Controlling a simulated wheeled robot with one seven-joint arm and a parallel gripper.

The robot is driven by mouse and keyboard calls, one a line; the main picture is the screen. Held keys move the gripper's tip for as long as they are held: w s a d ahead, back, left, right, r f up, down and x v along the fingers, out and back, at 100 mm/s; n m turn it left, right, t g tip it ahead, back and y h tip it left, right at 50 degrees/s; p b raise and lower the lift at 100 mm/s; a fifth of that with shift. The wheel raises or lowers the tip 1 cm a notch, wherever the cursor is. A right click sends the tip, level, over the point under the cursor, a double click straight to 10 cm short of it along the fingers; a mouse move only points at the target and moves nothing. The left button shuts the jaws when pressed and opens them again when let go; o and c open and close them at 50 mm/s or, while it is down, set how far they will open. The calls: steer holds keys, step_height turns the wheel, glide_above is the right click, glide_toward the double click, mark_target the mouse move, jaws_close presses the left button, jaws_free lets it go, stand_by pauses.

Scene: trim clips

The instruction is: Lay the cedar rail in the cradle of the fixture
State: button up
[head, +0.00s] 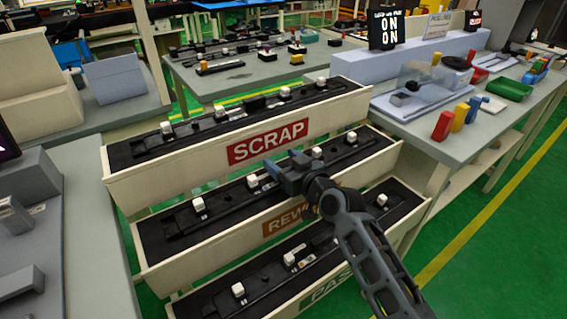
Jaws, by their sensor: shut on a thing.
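My gripper (288,174) is over the middle bin (220,245), which has an orange label partly hidden by my arm. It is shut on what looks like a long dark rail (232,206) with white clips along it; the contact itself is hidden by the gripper. The rail lies along the bin or just above it; I cannot tell which. No rail shows a clear cedar colour or a readable name. A grey-blue block with a clear cover (420,88) on the right table may be the fixture; its cradle cannot be made out.
A bin with a red SCRAP label (268,142) stands behind, and one with a green label (325,288) in front, both holding dark rails with white clips. The right table (455,148) also carries red and yellow blocks (443,125) and a green tray (510,89).

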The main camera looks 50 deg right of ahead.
steer(key=shift+f, duration=0.25)
steer(key=shift+f, duration=0.15)
steer(key=o, duration=1.3)
steer(key=shift+c, duration=0.2)
steer(key=b+v, duration=0.1)
steer(key=v, duration=1.1)
steer(key=shift+b, duration=0.3)
